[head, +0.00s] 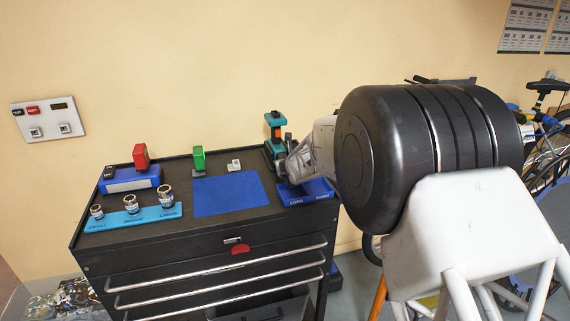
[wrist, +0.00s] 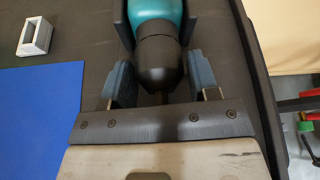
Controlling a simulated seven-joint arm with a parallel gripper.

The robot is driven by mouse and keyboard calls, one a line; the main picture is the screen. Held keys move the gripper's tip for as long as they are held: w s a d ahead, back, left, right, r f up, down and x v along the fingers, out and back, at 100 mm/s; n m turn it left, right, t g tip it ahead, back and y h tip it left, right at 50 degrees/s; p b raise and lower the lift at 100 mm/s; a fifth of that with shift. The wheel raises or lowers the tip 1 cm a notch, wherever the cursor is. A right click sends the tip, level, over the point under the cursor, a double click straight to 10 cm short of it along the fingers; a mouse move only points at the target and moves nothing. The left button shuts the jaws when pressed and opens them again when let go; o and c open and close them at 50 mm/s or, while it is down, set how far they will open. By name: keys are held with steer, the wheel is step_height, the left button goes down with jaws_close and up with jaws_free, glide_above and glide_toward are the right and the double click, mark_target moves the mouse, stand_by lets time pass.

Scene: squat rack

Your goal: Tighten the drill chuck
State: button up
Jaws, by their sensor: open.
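A teal and black drill (head: 273,133) stands at the right end of the black tool cabinet's top, in a dark holder. In the wrist view its teal body (wrist: 157,12) is at the top, with the black chuck (wrist: 159,62) pointing toward my gripper. My gripper (wrist: 159,75) is open, with one blue-grey finger on each side of the chuck. There seems to be a gap between each finger and the chuck. In the head view my gripper (head: 285,170) is beside the drill and partly hidden by my arm.
A blue mat (head: 230,194) lies mid-cabinet (head: 215,240). A blue socket tray (head: 133,217) holds sockets at the left, near a blue box (head: 130,181). Red (head: 141,156) and green (head: 198,158) items stand at the back. A blue labelled tray (head: 318,191) is by my gripper.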

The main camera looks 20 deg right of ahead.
steer(key=c, duration=0.6)
steer(key=shift+c, duration=0.2)
steer(key=shift+m+y, duration=0.9)
steer(key=shift+m, duration=0.1)
steer(key=o, duration=0.6)
steer(key=shift+o, duration=0.2)
steer(key=shift+v, duration=3.9)
